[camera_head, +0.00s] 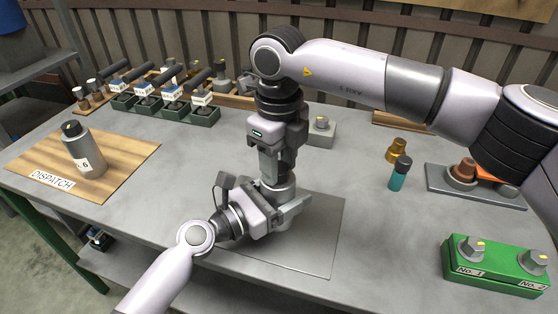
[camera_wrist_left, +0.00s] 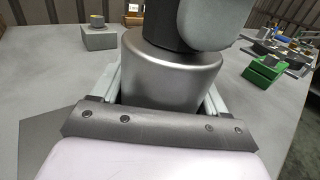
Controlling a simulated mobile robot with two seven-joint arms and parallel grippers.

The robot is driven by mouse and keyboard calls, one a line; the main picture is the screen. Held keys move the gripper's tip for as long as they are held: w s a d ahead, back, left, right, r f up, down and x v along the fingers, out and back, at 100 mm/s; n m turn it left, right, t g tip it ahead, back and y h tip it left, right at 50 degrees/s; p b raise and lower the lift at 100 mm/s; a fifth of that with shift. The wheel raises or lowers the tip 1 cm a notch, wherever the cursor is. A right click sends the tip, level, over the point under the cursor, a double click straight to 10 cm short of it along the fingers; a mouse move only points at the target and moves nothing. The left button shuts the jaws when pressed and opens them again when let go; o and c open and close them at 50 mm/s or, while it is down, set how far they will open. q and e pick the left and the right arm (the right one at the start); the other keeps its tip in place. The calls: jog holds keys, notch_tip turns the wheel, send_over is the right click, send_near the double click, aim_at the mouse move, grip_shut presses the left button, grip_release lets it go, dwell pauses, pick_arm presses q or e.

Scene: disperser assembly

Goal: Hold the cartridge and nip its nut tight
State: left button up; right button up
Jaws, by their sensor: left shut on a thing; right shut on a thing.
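The cartridge (camera_head: 279,190) is a grey metal cylinder standing upright over the grey mat. My left gripper (camera_head: 283,209) comes in low from the left and is shut on the cartridge's sides. In the left wrist view the cartridge (camera_wrist_left: 170,75) sits between my two pale fingers, its rounded shoulder showing. My right gripper (camera_head: 268,172) points straight down onto the cartridge's top and is shut.
A grey mat (camera_head: 318,250) lies beneath. A grey bottle (camera_head: 84,150) stands on the wooden dispatch board (camera_head: 125,155) at left. Several dark green trays (camera_head: 205,117) line the back. A teal bottle (camera_head: 398,178), a brass part (camera_head: 396,150) and a green block (camera_head: 497,268) are at right.

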aim_at(279, 168)
pick_arm(q)
jog(key=shift+f, duration=0.1)
pick_arm(e)
jog(key=shift+w+r, duration=0.1)
jog(key=shift+r, duration=0.05)
jog(key=o, duration=1.1)
jog(key=shift+c, duration=0.2)
notch_tip(279, 168, up, 12)
pick_arm(q)
jog(key=o, duration=1.4)
jog(key=shift+o, duration=0.2)
